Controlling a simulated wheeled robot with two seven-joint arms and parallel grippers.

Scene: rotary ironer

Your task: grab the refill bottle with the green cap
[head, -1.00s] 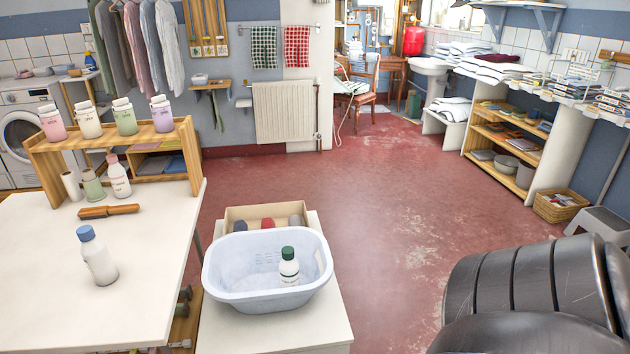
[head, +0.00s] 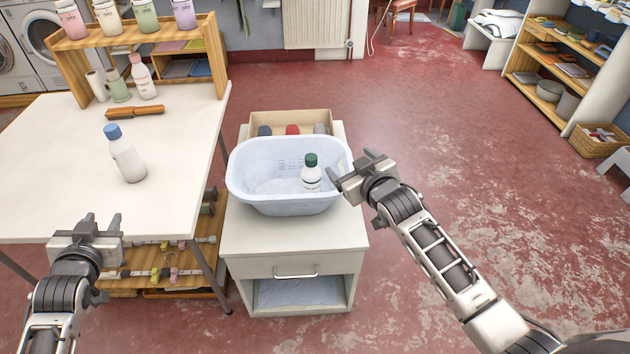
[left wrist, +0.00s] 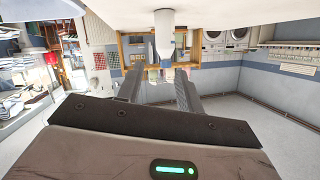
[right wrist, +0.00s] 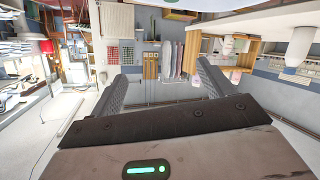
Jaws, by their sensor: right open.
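The refill bottle with the green cap (head: 311,178) is white and stands upright in the right part of a pale blue basin (head: 255,190). My right gripper (head: 352,169) is open and empty at the basin's right end, its fingers pointing towards the bottle with a gap between. Whether it touches the rim I cannot tell. Its spread fingers also show in the right wrist view (right wrist: 160,88). My left gripper (head: 101,222) is open and empty by the white table's front edge; its parted fingers show in the left wrist view (left wrist: 158,88). The bottle's base is hidden by the basin wall.
The basin stands on a white drawer cabinet (head: 290,240), before a cardboard box (head: 290,117). On the white table (head: 60,185) at left are a blue-capped white bottle (head: 126,158), a wooden brush (head: 135,112) and other bottles.

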